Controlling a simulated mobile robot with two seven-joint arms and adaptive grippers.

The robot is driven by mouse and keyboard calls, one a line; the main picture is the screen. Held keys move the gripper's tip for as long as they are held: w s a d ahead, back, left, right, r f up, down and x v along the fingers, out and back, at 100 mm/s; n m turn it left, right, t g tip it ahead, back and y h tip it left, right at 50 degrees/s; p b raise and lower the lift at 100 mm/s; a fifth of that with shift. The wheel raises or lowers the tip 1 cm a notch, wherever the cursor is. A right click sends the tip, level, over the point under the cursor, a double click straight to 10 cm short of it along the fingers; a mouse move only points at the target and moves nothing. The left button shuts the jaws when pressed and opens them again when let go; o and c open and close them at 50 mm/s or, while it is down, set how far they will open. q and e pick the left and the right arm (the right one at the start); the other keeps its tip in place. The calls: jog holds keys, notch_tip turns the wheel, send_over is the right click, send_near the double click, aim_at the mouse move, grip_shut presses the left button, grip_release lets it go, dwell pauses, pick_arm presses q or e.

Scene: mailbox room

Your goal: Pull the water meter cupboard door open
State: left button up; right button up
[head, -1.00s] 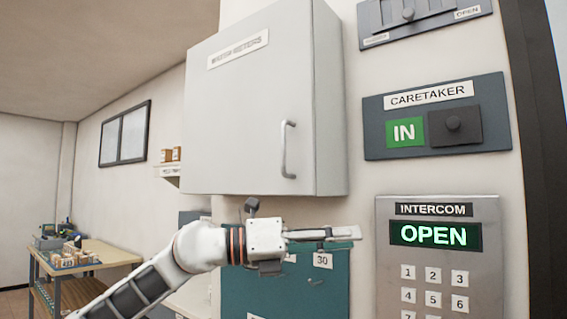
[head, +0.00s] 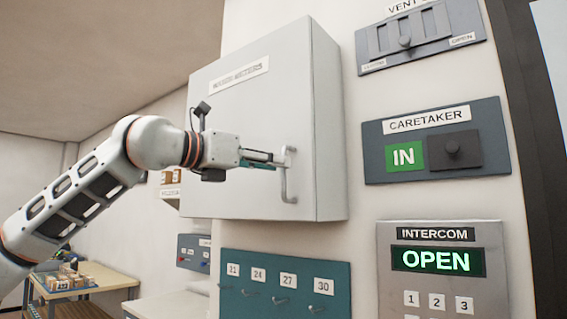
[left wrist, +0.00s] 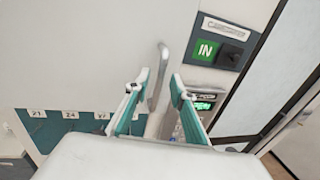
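The water meter cupboard (head: 330,130) is a light grey wall box, and its labelled door (head: 235,115) looks shut. A vertical metal bar handle (head: 289,187) is on the door's right side. My left gripper (head: 281,158) is at the upper part of this handle, with its fingertips hiding a bit of it. In the left wrist view my left gripper (left wrist: 158,82) is open, with one finger on each side of the handle (left wrist: 161,62). I cannot tell whether either finger touches the handle. My right gripper is in neither view.
To the right are the vent panel (head: 425,38), the caretaker panel (head: 478,168) and the intercom (head: 480,285). A teal key-hook board (head: 265,272) hangs below the cupboard. A table with boxes (head: 108,278) stands at the far left.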

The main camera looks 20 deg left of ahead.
aim_at(283, 194)
pick_arm(q)
jog(key=shift+x, duration=1.7)
grip_shut()
